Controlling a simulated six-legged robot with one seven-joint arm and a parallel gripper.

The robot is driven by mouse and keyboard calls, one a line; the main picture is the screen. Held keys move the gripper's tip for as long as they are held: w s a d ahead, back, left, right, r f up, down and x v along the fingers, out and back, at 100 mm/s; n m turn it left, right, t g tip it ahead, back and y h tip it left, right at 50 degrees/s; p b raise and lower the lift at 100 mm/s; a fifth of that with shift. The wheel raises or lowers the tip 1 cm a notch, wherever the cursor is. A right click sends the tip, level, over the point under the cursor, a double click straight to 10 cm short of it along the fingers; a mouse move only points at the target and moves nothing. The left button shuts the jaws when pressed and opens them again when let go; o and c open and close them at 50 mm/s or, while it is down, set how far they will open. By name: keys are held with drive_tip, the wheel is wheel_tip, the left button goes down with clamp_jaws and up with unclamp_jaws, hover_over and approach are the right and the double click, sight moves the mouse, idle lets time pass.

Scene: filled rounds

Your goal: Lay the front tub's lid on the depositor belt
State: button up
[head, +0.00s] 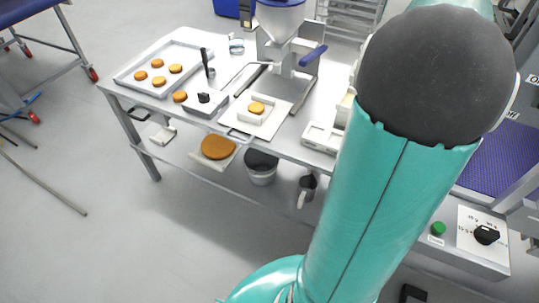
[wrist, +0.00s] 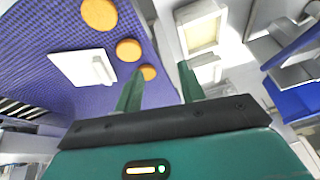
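In the wrist view a white square lid (wrist: 76,66) with a raised handle (wrist: 103,70) appears to lie on the purple depositor belt (wrist: 50,25). The belt also shows at the right of the head view (head: 495,160). My gripper (wrist: 160,72) is open and empty, its two green fingers apart, to the right of the lid and not touching it. A white tub (wrist: 200,30) with cream-coloured contents stands beyond the fingers. Another white tub-like piece (wrist: 207,70) sits nearer, partly hidden by the right finger. In the head view my arm hides the gripper and lid.
Several orange rounds (wrist: 99,14) lie on the belt near the lid. In the head view, the steel table (head: 150,100) carries a tray of rounds (head: 125,78), a hopper machine (head: 280,25) and a scale-like block (head: 203,105). A control panel (head: 485,238) is at the right.

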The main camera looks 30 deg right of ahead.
drive_tip(key=w+a+r+n+t+y, duration=0.1)
drive_tip(key=w+a+r+n, duration=0.2)
drive_tip(key=a, duration=1.1)
drive_tip(key=w+a+n+t+y, duration=0.1)
drive_tip(key=w+a+n, duration=0.3)
drive_tip(key=a, duration=0.9)
drive_tip(key=s+a+f+n+y, duration=0.1)
drive_tip(key=s+a+n, duration=0.2)
drive_tip(key=a, duration=0.7)
drive_tip(key=s+a+f+n, duration=0.1)
drive_tip(key=s+a+n, duration=0.2)
drive_tip(key=a, duration=0.8)
drive_tip(key=shift+s+a+f+t+y, duration=0.25)
drive_tip(key=shift+s+f+t+y, duration=0.15)
drive_tip(key=shift+s, duration=0.1)
